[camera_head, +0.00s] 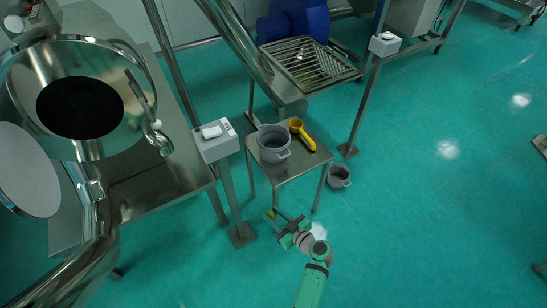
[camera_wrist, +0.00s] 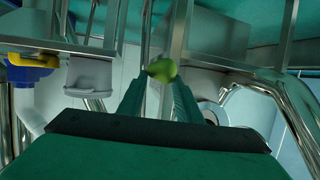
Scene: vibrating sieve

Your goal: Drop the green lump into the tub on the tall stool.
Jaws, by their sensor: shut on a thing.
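The green lump (camera_wrist: 162,70) is held between the two fingertips of my gripper (camera_wrist: 158,84) in the wrist view. In the head view the lump (camera_head: 270,213) is a small yellow-green spot at the end of my gripper (camera_head: 273,215). A grey tub (camera_head: 274,145) with side handles stands upright on the metal stool (camera_head: 284,170). The lump is apart from the tub. The tub's floor is partly shaded.
A yellow scoop (camera_head: 301,134) lies on the stool beside the tub. A second grey tub (camera_head: 339,175) stands on the floor to the right of the stool. A control box on a post (camera_head: 216,140) stands left of the stool. Metal frame legs rise behind; the green floor (camera_head: 420,220) at right is clear.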

